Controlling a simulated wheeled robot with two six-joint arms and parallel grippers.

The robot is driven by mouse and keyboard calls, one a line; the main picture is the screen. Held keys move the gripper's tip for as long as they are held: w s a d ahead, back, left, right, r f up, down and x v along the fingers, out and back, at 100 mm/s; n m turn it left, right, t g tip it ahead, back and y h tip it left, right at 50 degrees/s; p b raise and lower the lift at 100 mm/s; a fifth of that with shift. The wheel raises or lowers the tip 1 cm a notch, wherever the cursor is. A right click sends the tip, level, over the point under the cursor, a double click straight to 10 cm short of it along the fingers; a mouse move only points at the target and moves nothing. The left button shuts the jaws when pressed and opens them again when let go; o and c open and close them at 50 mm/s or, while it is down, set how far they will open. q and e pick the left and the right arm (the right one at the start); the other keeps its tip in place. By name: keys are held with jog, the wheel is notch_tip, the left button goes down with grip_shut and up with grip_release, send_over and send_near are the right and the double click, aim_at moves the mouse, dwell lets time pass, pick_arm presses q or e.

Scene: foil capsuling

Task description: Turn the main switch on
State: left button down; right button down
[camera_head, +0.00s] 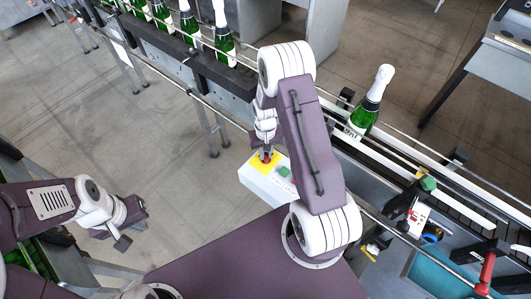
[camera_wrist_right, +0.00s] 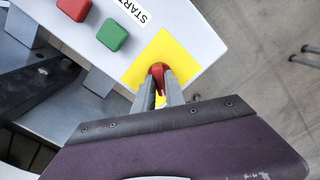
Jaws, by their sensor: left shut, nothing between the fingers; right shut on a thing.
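The main switch is a red knob (camera_wrist_right: 158,69) on a yellow plate (camera_wrist_right: 176,48) at one end of a white control box (camera_wrist_right: 75,35). In the head view the white box (camera_head: 262,185) stands in front of the conveyor, with the yellow plate (camera_head: 255,163) on its top. My right gripper (camera_wrist_right: 160,82) is shut on the red knob from above, one finger on each side. It also shows in the head view (camera_head: 266,152), where it partly hides the knob. My left gripper (camera_head: 122,242) is shut and empty at the lower left, away from the box.
A green button (camera_wrist_right: 112,35) and a red button (camera_wrist_right: 74,8) sit on the box beside the yellow plate, near a START label. A green bottle (camera_head: 365,115) with a white top stands on the conveyor, and several more stand at the upper left.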

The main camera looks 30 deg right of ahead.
aim_at(266, 155)
jog(key=m, duration=0.5)
jog(key=shift+w+r+m, duration=0.15)
jog(key=shift+m, duration=0.15)
jog(key=m, duration=0.5)
jog(key=shift+m, duration=0.4)
jog(key=c, duration=1.5)
grip_release()
jog(key=shift+o, duration=0.5)
notch_tip(266, 155, up, 9)
jog(key=b, duration=0.1)
